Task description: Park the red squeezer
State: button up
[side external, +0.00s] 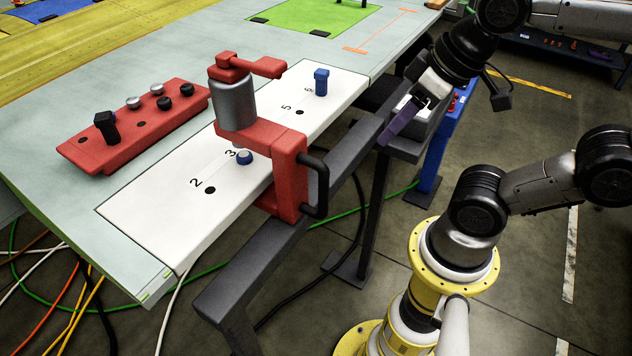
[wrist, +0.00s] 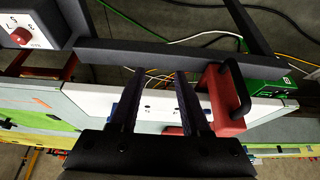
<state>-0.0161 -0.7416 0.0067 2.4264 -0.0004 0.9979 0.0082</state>
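The red squeezer (side external: 290,160) is a C-shaped tool with a grey cylinder, a red top lever and a black handle (side external: 318,185). It stands astride the near edge of the white panel (side external: 150,220), its cylinder above the panel close to the number 3. In the wrist view the squeezer (wrist: 218,88) is right of my fingers, its black handle facing the camera. My gripper (wrist: 155,72) is open and empty, its two dark fingers apart. In the side view my gripper (side external: 402,122) is right of the squeezer and clear of it; only part of its fingers shows.
A dark rail (side external: 250,265) runs along the panel's near edge, beside the squeezer. A red block (side external: 85,150) with black and silver pegs lies behind. A red-button box (wrist: 22,36) is upper left.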

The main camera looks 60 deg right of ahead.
jog(key=w+a+r+n+y, duration=0.1)
jog(key=a+r+n, duration=0.2)
jog(key=a+r, duration=0.2)
jog(key=n+g+y, duration=0.1)
jog(key=n+g, duration=0.1)
jog(key=n, duration=0.2)
send_near(323, 210)
jog(key=shift+t+y, duration=0.3)
jog(key=x, duration=0.4)
jog(key=w+x, duration=0.1)
jog(key=x, duration=0.1)
jog(key=shift+w+d+f, duration=0.1)
jog(key=shift+d+f, duration=0.1)
jog(key=shift+f, duration=0.05)
jog(key=shift+c, duration=0.3)
grip_shut()
dwell(0.5)
